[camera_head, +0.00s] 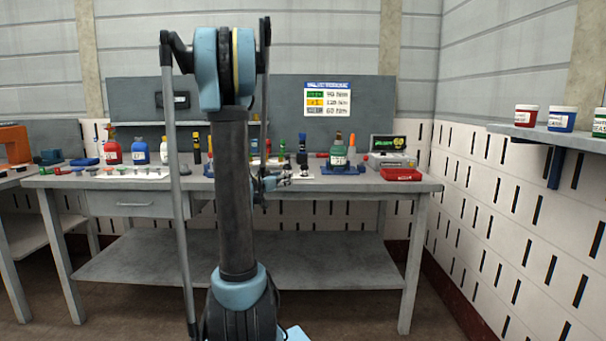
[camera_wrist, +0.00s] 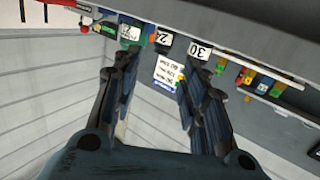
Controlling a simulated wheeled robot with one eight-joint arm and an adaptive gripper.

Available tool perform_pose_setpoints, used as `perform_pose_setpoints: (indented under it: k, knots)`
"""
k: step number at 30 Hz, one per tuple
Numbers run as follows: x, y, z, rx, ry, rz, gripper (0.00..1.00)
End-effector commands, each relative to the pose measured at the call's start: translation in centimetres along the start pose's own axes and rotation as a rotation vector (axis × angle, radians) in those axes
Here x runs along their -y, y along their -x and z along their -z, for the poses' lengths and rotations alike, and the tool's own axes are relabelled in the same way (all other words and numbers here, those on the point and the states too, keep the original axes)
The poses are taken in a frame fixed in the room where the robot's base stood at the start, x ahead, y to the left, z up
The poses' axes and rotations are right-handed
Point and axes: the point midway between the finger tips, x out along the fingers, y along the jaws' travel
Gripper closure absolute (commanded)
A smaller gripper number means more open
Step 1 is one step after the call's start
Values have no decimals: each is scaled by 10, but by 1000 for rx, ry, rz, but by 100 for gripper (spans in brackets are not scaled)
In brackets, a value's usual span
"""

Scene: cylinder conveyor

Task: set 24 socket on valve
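The socket with the 24 label (camera_wrist: 163,38) shows at the top of the wrist view, between a socket label on its left (camera_wrist: 130,33), hard to read, and the 30 socket (camera_wrist: 199,50). My gripper (camera_wrist: 160,68) is open and empty, its two dark fingers pointing toward this row; the 24 label lies in the gap, beyond the fingertips. In the head view my gripper (camera_head: 283,179) is low over the bench, partly hidden by my arm. A green cylinder (camera_head: 338,156) stands right of it on a blue base (camera_head: 342,169), with a brass-coloured valve (camera_head: 338,138) on top.
The grey bench (camera_head: 410,187) carries a red tray (camera_head: 401,174) and a device with a green display (camera_head: 388,143) at right. Red (camera_head: 112,152) and blue (camera_head: 140,153) cylinders stand at left. A torque chart (camera_head: 328,99) hangs behind. A wall shelf (camera_head: 560,135) is at right.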

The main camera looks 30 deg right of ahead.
Motion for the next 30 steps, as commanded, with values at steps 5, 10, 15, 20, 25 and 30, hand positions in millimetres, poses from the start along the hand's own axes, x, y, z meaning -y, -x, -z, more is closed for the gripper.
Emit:
perform_pose_setpoints:
  k: [5, 10, 15, 20, 25, 30]
  knots:
    - [8, -19, 3, -63, -25, 12, 60]
    - [10, -31, 4, -81, -33, 15, 60]
    - [10, -57, 7, -81, -33, 15, 60]
    - [10, -85, 9, -80, -33, 15, 60]
    - [11, -115, 12, -80, -33, 16, 60]
    - [12, -137, 13, -80, -33, 17, 60]
